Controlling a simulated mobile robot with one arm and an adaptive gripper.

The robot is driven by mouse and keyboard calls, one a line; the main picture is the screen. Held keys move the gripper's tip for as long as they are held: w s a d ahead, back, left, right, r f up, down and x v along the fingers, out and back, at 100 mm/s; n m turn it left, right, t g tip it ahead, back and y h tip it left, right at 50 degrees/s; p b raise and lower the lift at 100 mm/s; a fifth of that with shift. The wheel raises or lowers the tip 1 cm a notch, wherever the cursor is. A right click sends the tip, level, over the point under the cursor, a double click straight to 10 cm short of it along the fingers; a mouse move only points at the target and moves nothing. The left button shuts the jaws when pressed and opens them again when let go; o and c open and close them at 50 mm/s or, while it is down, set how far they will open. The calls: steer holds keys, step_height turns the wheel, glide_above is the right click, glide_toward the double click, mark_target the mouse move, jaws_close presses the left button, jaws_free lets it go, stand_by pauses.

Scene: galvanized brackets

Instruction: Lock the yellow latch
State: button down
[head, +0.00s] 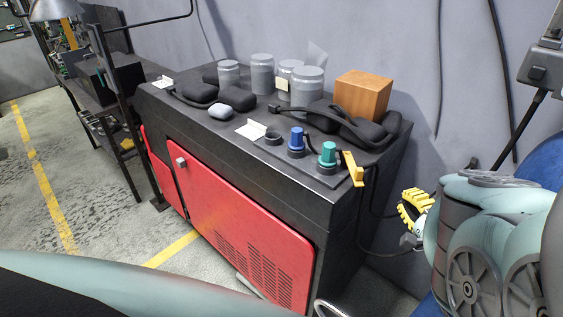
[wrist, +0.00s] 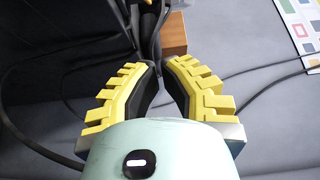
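The yellow latch (head: 352,168) is at the right front corner of the dark cabinet top, beside the teal knob (head: 328,153). It looks like an upright, slightly tilted yellow bar. My gripper (head: 408,205), with yellow ribbed fingers, is to the right of the cabinet and lower in the picture than the latch, apart from it. In the wrist view the fingers (wrist: 157,66) stand apart with an empty gap between their black pads. I cannot make out the latch for certain in the wrist view.
The cabinet top (head: 290,185) holds a blue knob (head: 296,140), grey jars (head: 262,75), black cases and a wooden block (head: 363,95), also in the wrist view (wrist: 173,35). Dark cables (head: 373,210) hang by the cabinet's right side near my gripper. Red doors (head: 230,220) face front.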

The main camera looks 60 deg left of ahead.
steer(key=a+p, duration=0.3)
steer(key=a, duration=0.7)
steer(key=shift+s+a, duration=0.25)
steer(key=shift+s, duration=0.1)
steer(key=shift+r, duration=0.1)
